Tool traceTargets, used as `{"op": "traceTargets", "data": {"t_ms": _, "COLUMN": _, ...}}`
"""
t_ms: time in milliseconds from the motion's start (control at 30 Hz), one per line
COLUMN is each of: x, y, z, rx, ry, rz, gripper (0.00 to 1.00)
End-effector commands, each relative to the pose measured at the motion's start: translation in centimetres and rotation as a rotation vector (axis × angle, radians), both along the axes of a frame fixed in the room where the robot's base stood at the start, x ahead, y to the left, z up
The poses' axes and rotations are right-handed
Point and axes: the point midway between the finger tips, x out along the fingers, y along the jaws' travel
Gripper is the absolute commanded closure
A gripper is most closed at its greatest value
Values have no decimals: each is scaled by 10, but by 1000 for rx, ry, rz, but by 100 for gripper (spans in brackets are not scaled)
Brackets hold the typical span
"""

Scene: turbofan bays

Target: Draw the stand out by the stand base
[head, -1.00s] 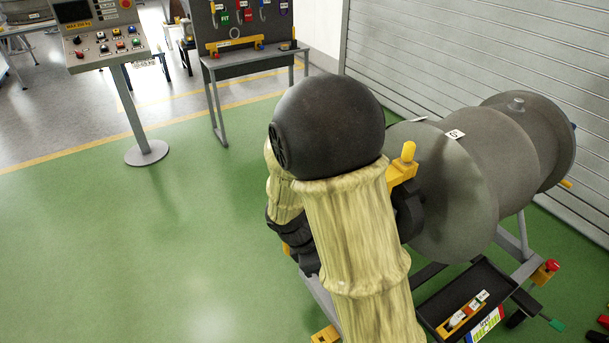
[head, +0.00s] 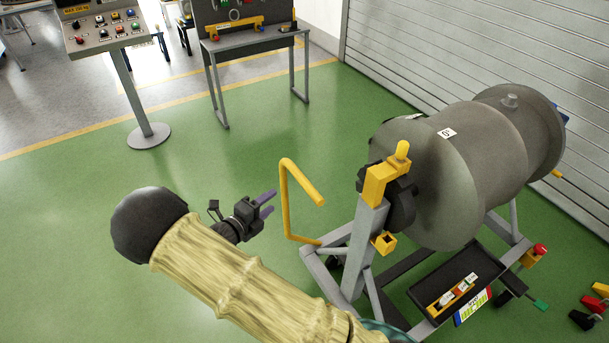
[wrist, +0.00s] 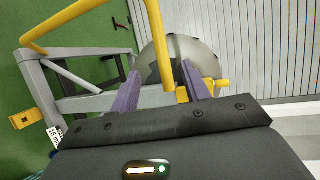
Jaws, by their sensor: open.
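The stand is a grey frame that carries a large grey drum-shaped engine body (head: 440,185). Its stand base (head: 322,275) is of grey beams low over the green floor, and beams also show at left in the wrist view (wrist: 95,103). A bent yellow bar (head: 286,210) rises at the near left end of the base. My gripper (head: 268,202) is open and empty, just left of this bar and apart from it in the head view. In the wrist view, the bar (wrist: 156,45) crosses between the purple fingers (wrist: 162,88); contact cannot be told.
A black tray (head: 425,292) with small parts sits on the stand's near side. Red, yellow and black items (head: 594,302) lie at the lower right. A control pedestal (head: 140,100), a workbench (head: 255,43) and a shutter (head: 450,60) stand behind. Floor at left is clear.

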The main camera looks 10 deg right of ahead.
Motion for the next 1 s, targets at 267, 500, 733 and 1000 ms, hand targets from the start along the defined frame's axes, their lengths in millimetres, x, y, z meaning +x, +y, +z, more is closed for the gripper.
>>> {"op": "traceTargets", "data": {"t_ms": 267, "x": 6, "y": -8, "z": -1, "rx": 3, "ry": 0, "rz": -3, "gripper": 53}}
{"op": "traceTargets", "data": {"t_ms": 500, "x": 30, "y": -36, "z": -7, "rx": 3, "ry": 0, "rz": -6, "gripper": 53}}
{"op": "traceTargets", "data": {"t_ms": 733, "x": 56, "y": -67, "z": -14, "rx": 3, "ry": 0, "rz": -6, "gripper": 53}}
{"op": "traceTargets", "data": {"t_ms": 1000, "x": 86, "y": -102, "z": -23, "rx": 4, "ry": 0, "rz": -6, "gripper": 53}}
